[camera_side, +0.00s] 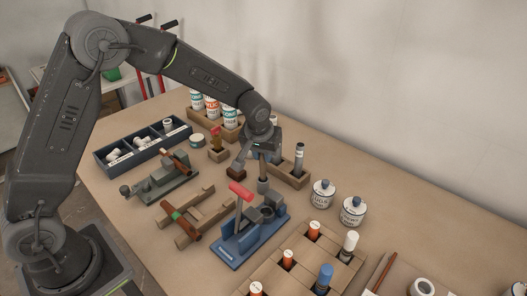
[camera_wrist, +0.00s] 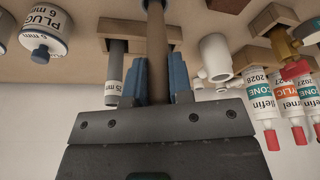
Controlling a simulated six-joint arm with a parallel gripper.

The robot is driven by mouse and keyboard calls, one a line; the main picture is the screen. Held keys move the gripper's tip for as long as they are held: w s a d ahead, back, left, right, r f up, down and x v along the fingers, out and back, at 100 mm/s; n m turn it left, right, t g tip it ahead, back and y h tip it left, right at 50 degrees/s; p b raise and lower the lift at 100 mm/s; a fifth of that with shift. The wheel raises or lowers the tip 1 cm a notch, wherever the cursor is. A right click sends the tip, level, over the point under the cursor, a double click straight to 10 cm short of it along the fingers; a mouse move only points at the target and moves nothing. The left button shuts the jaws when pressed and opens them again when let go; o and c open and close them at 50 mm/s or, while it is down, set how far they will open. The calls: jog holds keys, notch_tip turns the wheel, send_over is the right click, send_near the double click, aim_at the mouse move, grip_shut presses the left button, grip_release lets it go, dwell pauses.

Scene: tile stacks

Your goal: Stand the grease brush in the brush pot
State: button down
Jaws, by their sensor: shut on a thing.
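My gripper (camera_side: 262,165) is above the middle of the bench in the side view. In the wrist view its blue-padded jaws (camera_wrist: 160,85) are shut on a brown stick-like handle (camera_wrist: 157,40), which I take as the grease brush. The handle runs on past the frame's top edge, so its far end is hidden there. In the side view my gripper mostly hides it. A wooden holder (camera_side: 288,180) with a grey labelled tube (camera_side: 299,158) stands just right of my gripper. It shows behind the handle in the wrist view (camera_wrist: 132,30). I cannot tell which thing is the brush pot.
A blue fixture (camera_side: 238,250) with a red handle (camera_side: 240,191) stands in front of my gripper. Two white jars (camera_side: 338,203) are to the right. A wooden rack (camera_side: 300,263) fills the front. A compartment tray (camera_side: 128,160) and a grey tool (camera_side: 160,182) lie left.

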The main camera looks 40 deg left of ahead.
jog(key=shift+f, duration=0.65)
jog(key=c, duration=0.9)
grip_release()
jog(key=shift+c, duration=0.2)
jog(key=v, duration=1.3)
jog(key=s+a+r+m+t, duration=0.1)
jog(key=s+r, duration=0.3)
jog(key=s, duration=0.3)
jog(key=s+a+r+m, duration=0.1)
jog(key=s+r, duration=0.3)
jog(key=s, duration=0.2)
jog(key=s+f+m+t+h, duration=0.1)
jog(key=s+m, duration=0.1)
jog(key=s, duration=1.1)
jog(key=shift+a+f, duration=0.15)
jog(key=shift+a, duration=0.2)
